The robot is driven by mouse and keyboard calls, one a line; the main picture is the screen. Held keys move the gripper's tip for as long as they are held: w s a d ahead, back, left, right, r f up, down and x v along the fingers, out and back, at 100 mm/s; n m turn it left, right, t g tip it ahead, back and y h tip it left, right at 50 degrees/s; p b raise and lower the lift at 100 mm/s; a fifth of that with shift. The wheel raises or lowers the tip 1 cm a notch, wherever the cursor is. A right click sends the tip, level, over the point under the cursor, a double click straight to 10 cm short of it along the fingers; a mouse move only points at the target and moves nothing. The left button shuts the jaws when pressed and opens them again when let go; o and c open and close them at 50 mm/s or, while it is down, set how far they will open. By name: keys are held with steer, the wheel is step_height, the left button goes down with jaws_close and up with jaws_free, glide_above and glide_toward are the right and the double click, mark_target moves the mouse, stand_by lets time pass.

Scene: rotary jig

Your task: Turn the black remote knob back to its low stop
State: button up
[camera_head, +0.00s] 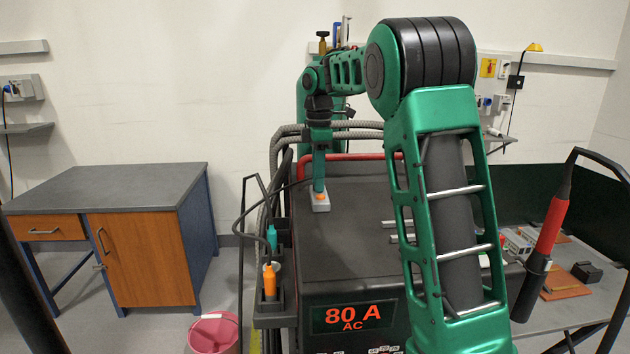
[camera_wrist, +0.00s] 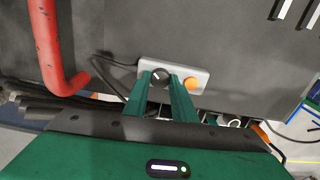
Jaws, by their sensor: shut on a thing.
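The remote is a small light grey box (camera_head: 321,206) on the dark top of the welding machine. It also shows in the wrist view (camera_wrist: 203,74), with a cable leaving its left end. Its black knob (camera_wrist: 160,74) has a white mark and sits left of an orange button (camera_wrist: 190,85). My gripper (camera_head: 319,189) points down onto the box. In the wrist view its two green fingers (camera_wrist: 160,82) are shut on the black knob, one on each side. In the head view the fingers hide the knob.
The machine's display (camera_head: 352,316) reads 80 A AC. A red handle (camera_wrist: 62,70) rises close to the remote. An orange-handled tool (camera_head: 269,281) hangs in a side holder. A pink bucket (camera_head: 214,333) and a workbench (camera_head: 110,190) stand left.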

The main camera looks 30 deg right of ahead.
steer(key=n, duration=0.4)
steer(key=shift+n, duration=2.2)
steer(key=o, duration=1.1)
steer(key=shift+w+r, duration=0.15)
steer(key=shift+r, duration=5.2)
